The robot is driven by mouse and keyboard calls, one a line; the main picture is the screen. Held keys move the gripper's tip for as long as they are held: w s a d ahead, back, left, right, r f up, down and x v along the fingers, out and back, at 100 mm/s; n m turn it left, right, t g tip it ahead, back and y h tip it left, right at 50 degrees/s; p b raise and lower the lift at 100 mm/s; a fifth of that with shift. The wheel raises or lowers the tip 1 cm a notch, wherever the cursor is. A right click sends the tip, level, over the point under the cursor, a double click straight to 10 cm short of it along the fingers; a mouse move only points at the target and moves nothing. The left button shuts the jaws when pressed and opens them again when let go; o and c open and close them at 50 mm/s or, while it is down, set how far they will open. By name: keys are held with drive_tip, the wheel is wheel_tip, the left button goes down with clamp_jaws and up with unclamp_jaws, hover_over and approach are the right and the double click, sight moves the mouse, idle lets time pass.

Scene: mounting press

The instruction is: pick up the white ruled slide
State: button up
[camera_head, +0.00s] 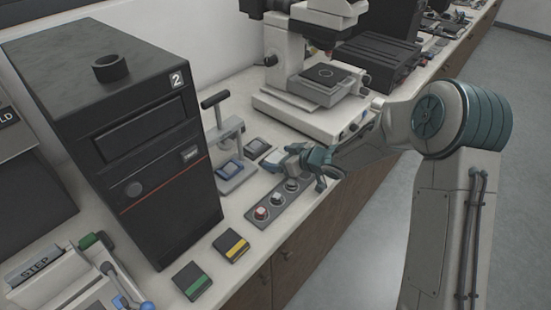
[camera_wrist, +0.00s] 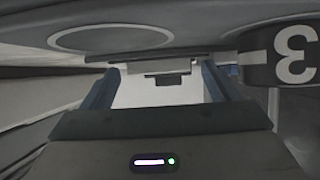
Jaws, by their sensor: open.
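My gripper (camera_head: 303,163) is low over the counter, just beyond a grey strip with small knobs in the head view. Its two blue-grey fingers (camera_wrist: 158,88) stand apart in the wrist view. A plain pale patch shows between them there, under a grey stepped part; no ruling can be made out, so I cannot tell whether it is the white ruled slide. In the head view a small pale piece (camera_head: 274,160) shows at the gripper's left side, partly covered by it. I cannot tell whether the fingers touch it.
The grey strip (camera_head: 264,222) carries red and white knobs. A lever press (camera_head: 228,150) stands left, by a tall black unit (camera_head: 120,130) marked 2. A microscope (camera_head: 305,90) stands behind. Green-banded (camera_head: 192,280) and yellow-banded (camera_head: 230,245) blocks lie in front. A cylinder marked 3 (camera_wrist: 282,55) is close right.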

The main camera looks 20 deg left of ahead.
drive_tip(key=c, duration=1.1)
drive_tip(key=shift+r, duration=0.1)
